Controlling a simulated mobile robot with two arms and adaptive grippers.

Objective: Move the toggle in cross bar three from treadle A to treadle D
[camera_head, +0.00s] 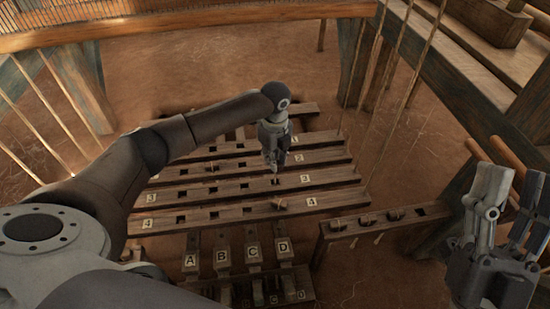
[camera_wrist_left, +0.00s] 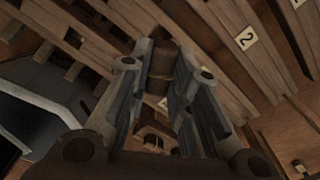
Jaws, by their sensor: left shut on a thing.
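My left gripper (camera_head: 272,168) points down at cross bar three (camera_head: 325,176), at its right-hand hole, roughly in line with treadle D (camera_head: 283,250). In the left wrist view its fingers (camera_wrist_left: 161,72) are shut on a brown wooden toggle (camera_wrist_left: 162,60). In the head view the toggle is mostly hidden by the fingers; I cannot tell whether it is seated in the bar. Treadle A (camera_head: 190,262) is at the left of the labelled treadles. Holes in bar three further left look empty. My right gripper (camera_head: 512,185) is open and empty at the lower right.
Cross bar four (camera_head: 230,212) lies nearer, with a toggle (camera_head: 280,203) at its right. A rack (camera_head: 350,229) at the right holds several toggles (camera_head: 394,213). Slanting cords (camera_head: 382,120) and a wooden bench (camera_head: 490,65) stand beyond. Earth floor (camera_head: 220,60) is clear behind.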

